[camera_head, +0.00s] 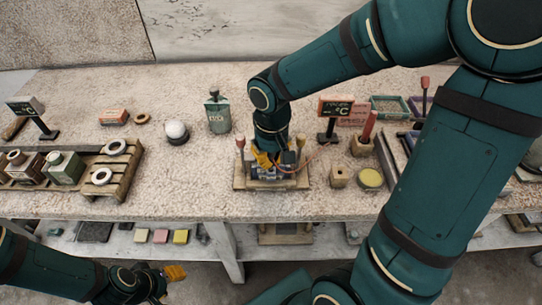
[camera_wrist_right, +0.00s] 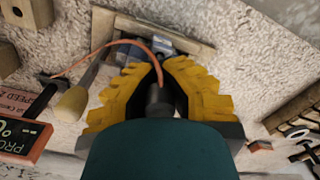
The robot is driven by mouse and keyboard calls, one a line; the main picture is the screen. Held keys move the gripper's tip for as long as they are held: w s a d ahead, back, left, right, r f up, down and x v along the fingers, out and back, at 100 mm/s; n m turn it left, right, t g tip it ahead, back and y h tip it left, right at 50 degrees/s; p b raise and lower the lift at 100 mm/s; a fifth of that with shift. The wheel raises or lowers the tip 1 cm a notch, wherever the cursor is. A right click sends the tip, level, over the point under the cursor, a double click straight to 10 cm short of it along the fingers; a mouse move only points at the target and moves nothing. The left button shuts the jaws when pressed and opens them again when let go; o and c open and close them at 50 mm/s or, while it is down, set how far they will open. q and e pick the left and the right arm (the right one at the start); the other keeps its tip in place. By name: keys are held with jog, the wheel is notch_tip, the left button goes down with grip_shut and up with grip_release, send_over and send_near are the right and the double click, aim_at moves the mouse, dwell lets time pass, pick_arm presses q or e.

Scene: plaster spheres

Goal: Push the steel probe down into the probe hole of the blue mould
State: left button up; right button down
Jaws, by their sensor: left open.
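The blue mould (camera_head: 268,174) sits on a wooden base (camera_head: 241,183) near the table's front edge, partly covered by my right gripper (camera_head: 264,160). In the right wrist view its blue-grey parts (camera_wrist_right: 128,52) show beyond the yellow fingers of my right gripper (camera_wrist_right: 158,66). A dark cylinder (camera_wrist_right: 158,100), apparently the probe's upper end, is between these fingers, with an orange cable (camera_wrist_right: 150,50) looping from it. Whether the fingers grip it is unclear. The probe's tip and the probe hole are hidden. My left gripper (camera_head: 172,273) is open and empty, low at the front left.
A red-framed display (camera_head: 335,107) stands right of the mould, beside a wooden block with a red handle (camera_head: 368,129). A drilled wooden block (camera_head: 340,176) and yellow-topped tin (camera_head: 370,179) are near.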

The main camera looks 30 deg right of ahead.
jog(key=shift+f+b, duration=1.05)
jog(key=shift+f, duration=0.2)
jog(key=c, duration=1.1)
grip_release()
jog(key=shift+o, duration=0.2)
jog(key=shift+r+p, duration=1.7)
jog(key=shift+r, duration=0.35)
